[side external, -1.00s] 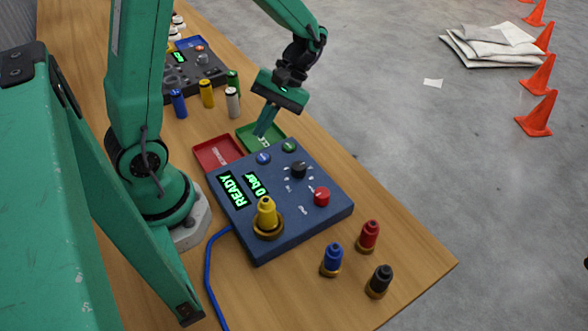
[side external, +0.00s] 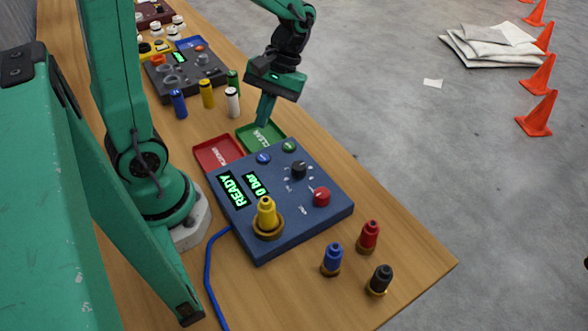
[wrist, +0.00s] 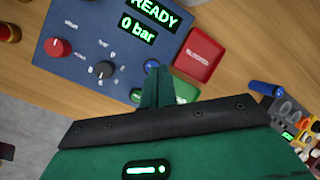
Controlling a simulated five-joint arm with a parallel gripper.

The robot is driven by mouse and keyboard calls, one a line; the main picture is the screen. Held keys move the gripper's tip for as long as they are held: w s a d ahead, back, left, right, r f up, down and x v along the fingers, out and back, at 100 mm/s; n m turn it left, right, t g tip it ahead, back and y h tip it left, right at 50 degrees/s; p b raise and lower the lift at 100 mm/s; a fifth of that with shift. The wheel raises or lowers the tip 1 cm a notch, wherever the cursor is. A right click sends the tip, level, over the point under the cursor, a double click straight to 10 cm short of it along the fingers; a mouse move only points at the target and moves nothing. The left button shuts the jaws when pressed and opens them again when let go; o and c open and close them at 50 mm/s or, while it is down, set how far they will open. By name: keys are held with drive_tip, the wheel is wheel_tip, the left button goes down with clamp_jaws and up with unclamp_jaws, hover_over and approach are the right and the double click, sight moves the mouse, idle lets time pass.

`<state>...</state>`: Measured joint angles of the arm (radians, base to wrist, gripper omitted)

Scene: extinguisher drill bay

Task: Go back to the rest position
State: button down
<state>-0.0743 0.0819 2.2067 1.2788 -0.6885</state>
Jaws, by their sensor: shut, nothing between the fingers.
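My gripper (side external: 265,110) is shut and empty. In the side external view it hangs just above the green tray (side external: 271,138), at the far edge of the blue control box (side external: 285,215). In the wrist view its closed fingers (wrist: 157,88) cover part of the green tray (wrist: 187,91) and point toward the box (wrist: 95,25). The box display (side external: 243,187) reads READY and a bar value. A yellow nozzle piece (side external: 266,214) stands upright in a brass ring on the box.
A red tray (side external: 217,153) sits beside the green one. Blue (side external: 332,259), red (side external: 368,237) and black (side external: 379,280) pieces stand near the table's front. Small cylinders (side external: 207,94) and a dark grey panel (side external: 185,75) are farther back. A blue hose (side external: 207,275) runs from the box.

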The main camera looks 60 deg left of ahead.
wheel_tip(320, 180, up, 11)
drive_tip(key=s+d+m+t, duration=0.1)
drive_tip(key=s+m+t, duration=0.1)
drive_tip(key=m+t, duration=0.6)
drive_tip(key=shift+s+d+f+m+t, duration=0.2)
drive_tip(key=shift+d+m+t, duration=0.2)
drive_tip(key=shift+t, duration=0.8)
idle(0.8)
